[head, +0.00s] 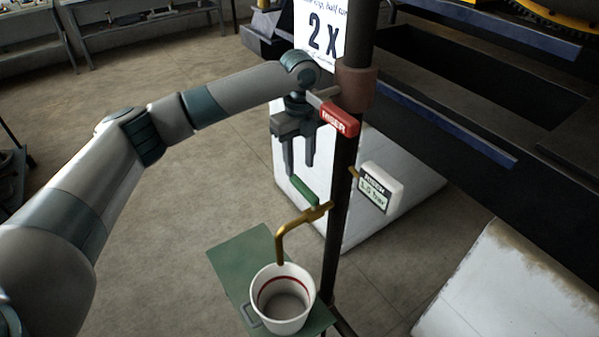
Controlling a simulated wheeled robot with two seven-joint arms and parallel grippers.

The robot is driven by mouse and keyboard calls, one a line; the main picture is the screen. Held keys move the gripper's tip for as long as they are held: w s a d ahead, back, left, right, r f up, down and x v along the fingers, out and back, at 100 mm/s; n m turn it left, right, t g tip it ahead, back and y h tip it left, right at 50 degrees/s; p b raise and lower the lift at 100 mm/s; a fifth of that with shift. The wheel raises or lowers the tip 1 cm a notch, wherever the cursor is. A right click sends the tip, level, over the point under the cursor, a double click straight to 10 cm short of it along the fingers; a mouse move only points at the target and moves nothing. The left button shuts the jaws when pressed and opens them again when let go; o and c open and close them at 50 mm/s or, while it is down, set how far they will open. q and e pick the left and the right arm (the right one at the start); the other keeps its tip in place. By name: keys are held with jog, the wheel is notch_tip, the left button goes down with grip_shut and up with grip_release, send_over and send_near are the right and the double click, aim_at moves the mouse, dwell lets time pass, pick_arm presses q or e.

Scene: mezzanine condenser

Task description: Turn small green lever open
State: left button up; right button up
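The small green lever (303,190) sits on a brass spout (292,228) that comes off a dark vertical pipe (341,205). The lever slants up and to the left from the spout's fitting. My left gripper (299,170) is just above the lever, its two fingers pointing down with a gap between them. Its fingertips look close to the lever, but I cannot tell whether they touch it. A red lever marked RISER (340,118) is higher on the pipe, right beside the gripper. My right gripper is not in view.
A white bucket (283,313) with a red line inside stands under the spout on a green plate (231,262). Dark beams fill the right.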

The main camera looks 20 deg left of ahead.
aim_at(299, 182)
pick_arm(q)
jog(key=shift+f+p, duration=0.75)
jog(key=shift+f, duration=2.15)
grip_shut()
